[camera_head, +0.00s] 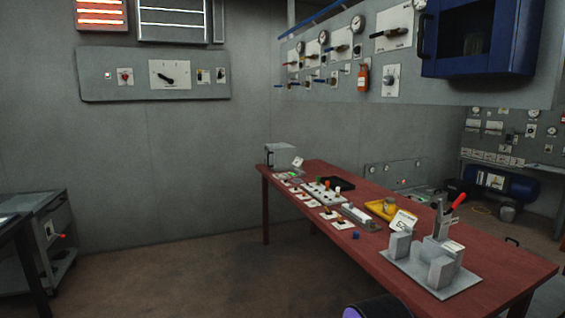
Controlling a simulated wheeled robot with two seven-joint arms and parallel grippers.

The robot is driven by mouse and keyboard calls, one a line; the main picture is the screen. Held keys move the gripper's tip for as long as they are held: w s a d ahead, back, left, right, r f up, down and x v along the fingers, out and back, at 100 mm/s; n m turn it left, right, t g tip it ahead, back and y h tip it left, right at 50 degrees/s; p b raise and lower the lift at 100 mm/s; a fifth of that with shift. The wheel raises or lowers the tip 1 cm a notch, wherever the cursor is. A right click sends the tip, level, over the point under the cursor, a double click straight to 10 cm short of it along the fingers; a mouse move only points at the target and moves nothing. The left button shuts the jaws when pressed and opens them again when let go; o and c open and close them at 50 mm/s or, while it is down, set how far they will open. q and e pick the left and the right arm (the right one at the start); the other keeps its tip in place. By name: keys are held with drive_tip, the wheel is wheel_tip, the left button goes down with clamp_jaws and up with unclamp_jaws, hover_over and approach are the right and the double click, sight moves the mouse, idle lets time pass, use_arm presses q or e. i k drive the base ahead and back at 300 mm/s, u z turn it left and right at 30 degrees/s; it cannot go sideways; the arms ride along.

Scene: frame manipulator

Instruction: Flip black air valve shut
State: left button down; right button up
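Several valves with lever handles are on the grey wall panel (350,75) at the upper right. One larger black-handled lever (393,32) sits on a white plate near the top, with its handle lying roughly sideways. Smaller levers and round gauges (358,24) line the panel to its left. A black pointer handle (168,77) also sits on a white plate on the left wall panel (110,85). The labels are too small to read, so I cannot tell which is the air valve. Neither of my grippers is in view.
A long red table (480,262) stands below the right panel, holding small switches, a yellow tray (380,209) and a clamp fixture (432,262). A blue cabinet (440,60) juts out at upper right. A dark cart (55,240) stands at left. Floor (190,270) between is clear.

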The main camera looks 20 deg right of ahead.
sight(383, 33)
drive_tip(key=z, duration=0.65)
drive_tip(key=i, duration=1.25)
drive_tip(key=u, duration=1.25)
drive_tip(key=i, duration=1.2)
drive_tip(key=z, duration=3.35)
